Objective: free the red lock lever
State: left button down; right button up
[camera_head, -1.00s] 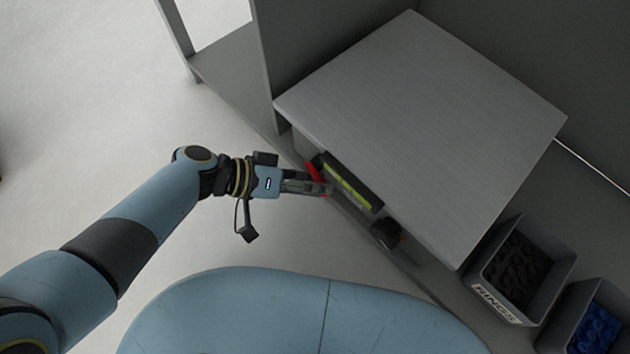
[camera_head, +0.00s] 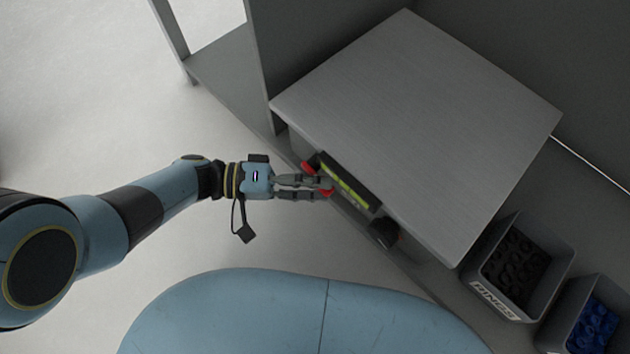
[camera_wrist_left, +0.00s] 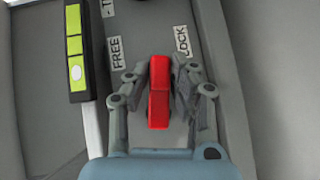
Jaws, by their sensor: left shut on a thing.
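The red lock lever (camera_wrist_left: 158,95) stands between the two fingers of my left gripper (camera_wrist_left: 160,82) in the left wrist view. The fingers hold it from both sides. The FREE label (camera_wrist_left: 116,52) is to the left beyond the lever, and the LOCK label (camera_wrist_left: 182,41) is to the right; the lever's top lies between them in the picture. In the head view my left gripper (camera_head: 325,186) reaches the front of the grey cabinet, where red (camera_head: 327,192) shows at its fingertips. The fingers hide much of the lever there. My right gripper is in neither view.
A black strip with yellow-green segments (camera_head: 345,185) runs beside the lever on the cabinet front. A dark knob (camera_head: 384,233) sits further right. The cabinet's flat top (camera_head: 420,130) overhangs. A RINGS bin (camera_head: 491,301) and a bin of blue parts (camera_head: 569,325) stand lower right.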

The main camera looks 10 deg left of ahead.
pick_arm(q)
jog(key=shift+r, duration=0.1)
dwell(0.5)
jog(key=c, duration=1.2)
grip_release()
jog(key=shift+o, duration=0.2)
jog(key=v, duration=1.2)
